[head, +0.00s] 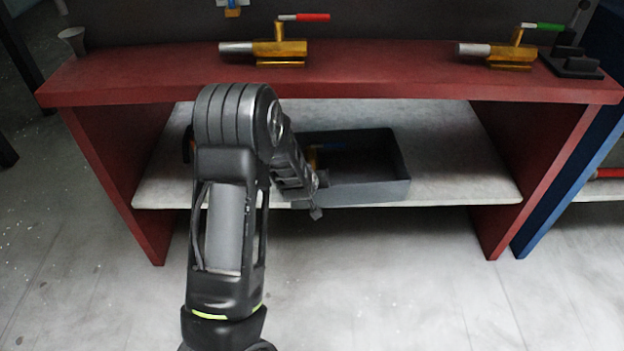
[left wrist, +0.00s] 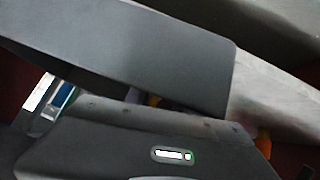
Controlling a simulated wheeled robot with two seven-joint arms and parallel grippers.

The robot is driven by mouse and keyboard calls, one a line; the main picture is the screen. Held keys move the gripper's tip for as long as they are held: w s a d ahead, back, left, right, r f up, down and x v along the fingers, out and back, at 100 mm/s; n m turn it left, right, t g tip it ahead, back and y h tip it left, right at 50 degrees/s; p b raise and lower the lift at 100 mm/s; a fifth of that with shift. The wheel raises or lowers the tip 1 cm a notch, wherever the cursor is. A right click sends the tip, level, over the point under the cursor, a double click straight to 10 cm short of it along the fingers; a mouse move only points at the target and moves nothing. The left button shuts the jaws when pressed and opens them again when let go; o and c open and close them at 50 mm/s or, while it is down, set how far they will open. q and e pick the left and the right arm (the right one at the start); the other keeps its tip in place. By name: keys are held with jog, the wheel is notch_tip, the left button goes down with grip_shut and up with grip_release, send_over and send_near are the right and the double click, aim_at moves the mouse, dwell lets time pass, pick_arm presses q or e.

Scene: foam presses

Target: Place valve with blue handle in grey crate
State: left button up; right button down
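The grey crate (head: 372,190) stands on the lower shelf of the red bench. A brass valve body (head: 313,156) and a blue handle (head: 332,147) show inside its left end, partly hidden by my left arm. My left wrist (head: 292,172) is at the crate's left end. The left gripper's fingers are hidden behind the arm, so I cannot tell whether they touch the valve. In the left wrist view the crate's grey wall (left wrist: 130,55) fills the upper part, with a small yellow patch (left wrist: 152,100) below its edge. My right gripper is out of view.
Two brass valves stand on the bench top (head: 370,75), one with a red handle (head: 305,17) and one with a green handle (head: 548,26). The bench top lies above the crate, and side panels bound the shelf. The shelf right of the crate (head: 455,165) is clear.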

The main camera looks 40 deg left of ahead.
pick_arm(q)
jog(key=shift+s+f, duration=0.15)
jog(key=shift+s, duration=0.05)
jog(key=shift+r+p, duration=0.25)
jog(key=shift+p, duration=0.1)
jog(key=p+v, duration=0.5)
jog(key=v, duration=0.7)
jog(key=shift+r, duration=0.4)
jog(key=shift+w, duration=0.1)
